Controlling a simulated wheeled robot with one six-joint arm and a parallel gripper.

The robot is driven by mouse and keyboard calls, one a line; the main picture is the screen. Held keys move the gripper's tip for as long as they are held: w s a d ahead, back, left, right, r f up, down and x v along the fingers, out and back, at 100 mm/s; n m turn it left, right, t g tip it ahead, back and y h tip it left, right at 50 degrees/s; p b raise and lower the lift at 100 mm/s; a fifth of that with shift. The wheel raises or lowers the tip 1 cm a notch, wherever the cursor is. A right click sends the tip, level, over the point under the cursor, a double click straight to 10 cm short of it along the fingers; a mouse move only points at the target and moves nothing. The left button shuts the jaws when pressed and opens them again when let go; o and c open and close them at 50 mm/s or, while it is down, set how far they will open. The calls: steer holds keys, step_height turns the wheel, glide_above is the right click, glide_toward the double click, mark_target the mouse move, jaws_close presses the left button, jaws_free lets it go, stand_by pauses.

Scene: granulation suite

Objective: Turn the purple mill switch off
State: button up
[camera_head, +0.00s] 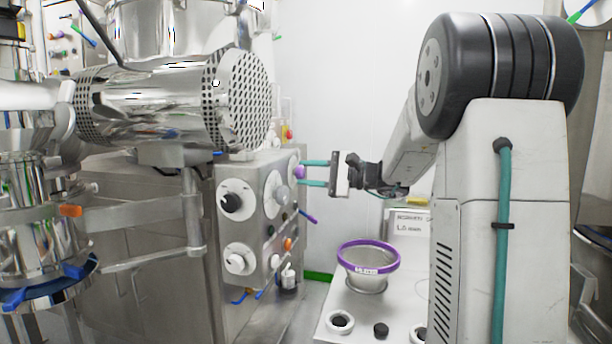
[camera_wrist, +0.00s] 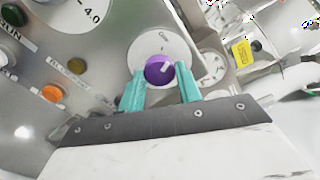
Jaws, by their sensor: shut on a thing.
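The purple mill switch (camera_head: 299,172) is a round knob on the right-hand face of the steel control panel (camera_head: 262,215). In the wrist view the purple knob (camera_wrist: 157,69) sits on a round white dial plate (camera_wrist: 150,47), with a pale pointer mark slanting toward the upper right. The writing on the plate is too small to read. My gripper (camera_head: 304,173) reaches in from the right, with its two teal fingers either side of the knob. In the wrist view my gripper (camera_wrist: 162,70) is shut on the knob, partly covering the plate's lower edge.
An orange button (camera_wrist: 53,93) and a dark yellow button (camera_wrist: 77,66) are near the switch. A perforated steel drum (camera_head: 235,100) hangs above the panel. A purple-rimmed sieve bowl (camera_head: 368,256) stands on the bench (camera_head: 385,310) below my arm.

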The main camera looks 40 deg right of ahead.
steer(key=shift+f+n, duration=0.1)
steer(key=shift+n, duration=2.2)
steer(key=o, duration=1)
steer(key=shift+s, duration=0.1)
steer(key=v, duration=0.7)
steer(key=shift+s+d, duration=0.25)
steer(key=shift+s, duration=0.05)
